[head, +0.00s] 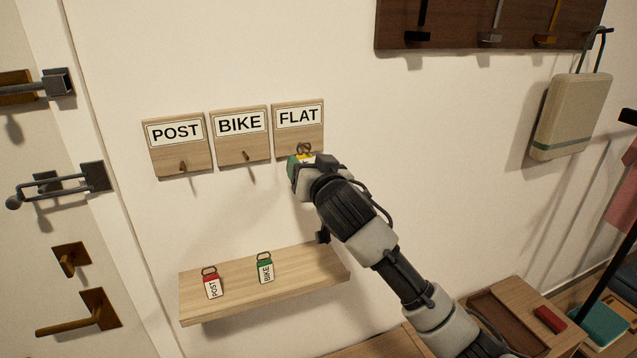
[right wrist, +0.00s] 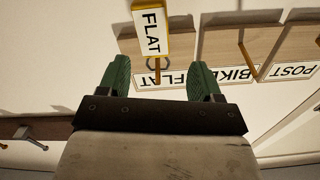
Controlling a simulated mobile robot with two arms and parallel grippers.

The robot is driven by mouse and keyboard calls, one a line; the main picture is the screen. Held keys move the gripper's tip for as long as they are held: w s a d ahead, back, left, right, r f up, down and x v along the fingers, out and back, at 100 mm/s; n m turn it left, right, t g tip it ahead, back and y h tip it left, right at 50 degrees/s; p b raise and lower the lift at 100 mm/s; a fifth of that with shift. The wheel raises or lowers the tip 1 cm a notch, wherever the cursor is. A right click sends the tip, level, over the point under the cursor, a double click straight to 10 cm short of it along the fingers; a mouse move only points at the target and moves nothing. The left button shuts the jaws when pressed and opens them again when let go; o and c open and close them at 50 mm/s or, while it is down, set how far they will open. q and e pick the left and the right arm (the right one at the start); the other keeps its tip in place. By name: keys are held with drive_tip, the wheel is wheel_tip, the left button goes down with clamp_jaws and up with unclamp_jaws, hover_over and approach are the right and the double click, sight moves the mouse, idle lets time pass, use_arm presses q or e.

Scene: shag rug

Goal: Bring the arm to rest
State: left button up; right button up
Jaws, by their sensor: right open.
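My right gripper (head: 299,162) is at the FLAT board (head: 314,141) on the wall, seen mostly from behind its wrist. In the right wrist view its two green fingers (right wrist: 160,72) are wide apart, with nothing gripped. The yellow FLAT key tag (right wrist: 152,30) hangs by its ring at the FLAT board's peg, in front of the open fingers and touching neither as far as I see. My left gripper is not in view.
POST (head: 178,160) and BIKE (head: 240,152) boards have empty pegs. The shelf (head: 310,278) below holds a red POST tag (head: 212,284) and a green BIKE tag (head: 265,268). A hook rack (head: 465,25) and a hanging beige bag (head: 570,115) are right; a door (head: 60,220) is left.

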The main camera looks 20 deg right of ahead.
drive_tip(key=s+b, duration=0.1)
drive_tip(key=s, duration=0.4)
drive_tip(key=s+f+n+g, duration=0.1)
drive_tip(key=s+f+g, duration=0.1)
drive_tip(key=s+f, duration=0.35)
drive_tip(key=s+f+g, duration=0.2)
drive_tip(key=s+f, duration=0.1)
drive_tip(key=f, duration=0.6)
drive_tip(key=s+f+n+g, duration=0.1)
drive_tip(key=s+f+g, duration=0.25)
drive_tip(key=f, duration=0.35)
drive_tip(key=s+f+n+g, duration=0.15)
drive_tip(key=s+f, duration=0.25)
drive_tip(key=s, duration=0.4)
drive_tip(key=s+d+f+g, duration=0.1)
drive_tip(key=s+f+g, duration=0.25)
drive_tip(key=s, duration=0.45)
drive_tip(key=s+f+n+g, duration=0.1)
drive_tip(key=s+f+g, duration=0.1)
drive_tip(key=s+f, duration=0.45)
wheel_tip(320, 180, down, 23)
drive_tip(key=s+g, duration=0.1)
drive_tip(key=s, duration=0.1)
drive_tip(key=s+d+f+g, duration=0.1)
drive_tip(key=s+d+f, duration=0.2)
drive_tip(key=s+f, duration=1.3)
drive_tip(key=shift+f+h, duration=0.3)
drive_tip(key=shift+f, duration=0.35)
